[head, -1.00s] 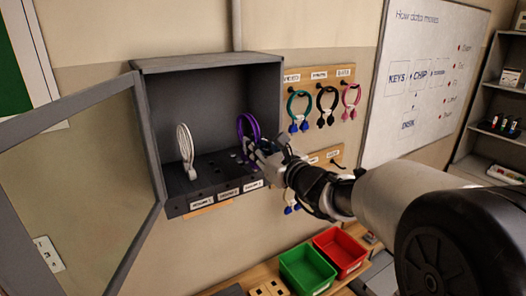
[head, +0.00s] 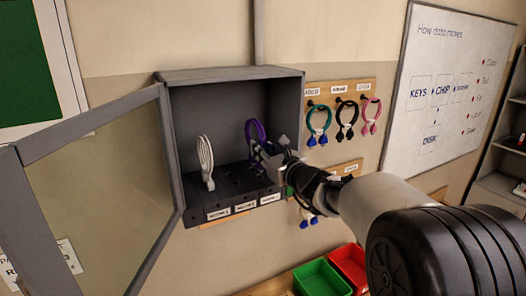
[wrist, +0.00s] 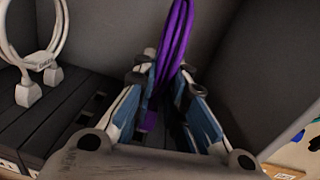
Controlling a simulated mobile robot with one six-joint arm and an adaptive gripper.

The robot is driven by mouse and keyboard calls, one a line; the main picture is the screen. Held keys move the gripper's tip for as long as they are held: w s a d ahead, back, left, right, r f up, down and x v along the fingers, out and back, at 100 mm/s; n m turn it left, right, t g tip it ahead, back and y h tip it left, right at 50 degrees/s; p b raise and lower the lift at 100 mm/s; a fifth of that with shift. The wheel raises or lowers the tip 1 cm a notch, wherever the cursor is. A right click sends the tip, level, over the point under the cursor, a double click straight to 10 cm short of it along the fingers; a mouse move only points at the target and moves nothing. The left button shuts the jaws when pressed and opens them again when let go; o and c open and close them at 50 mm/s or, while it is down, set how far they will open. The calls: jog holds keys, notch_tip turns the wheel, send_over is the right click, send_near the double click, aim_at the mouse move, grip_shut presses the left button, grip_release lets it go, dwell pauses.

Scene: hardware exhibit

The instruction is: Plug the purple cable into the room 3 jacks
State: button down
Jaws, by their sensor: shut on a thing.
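The purple cable (head: 256,134) is a looped bundle inside the open grey wall cabinet (head: 230,76). My gripper (head: 266,156) is inside the cabinet's right part, shut on the purple cable. In the wrist view the purple loop (wrist: 177,45) rises between my gripper's fingers (wrist: 160,95). The cable's lower end is mostly hidden by the fingers. The dark jack panel (head: 232,190) forms the cabinet floor, with room labels (head: 243,207) along its front edge. The label text is too blurred to read surely. Jacks under the gripper are hidden.
A white looped cable (head: 206,160) stands on the left of the panel. The cabinet door (head: 95,180) hangs open at left. Teal (head: 319,122), black and pink cables hang on hooks at right. Green (head: 321,278) and red bins stand below.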

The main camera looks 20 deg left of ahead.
jog(key=shift+m+t+b, duration=0.4)
jog(key=shift+m+b, duration=0.1)
jog(key=shift+b, duration=0.35)
dwell(0.4)
jog(key=shift+s+b, duration=0.1)
jog(key=shift+b, duration=1.4)
dwell(1.4)
jog(key=shift+f+h+b, duration=0.3)
jog(key=shift+f+b, duration=0.55)
jog(key=shift+b, duration=0.95)
dwell(2.0)
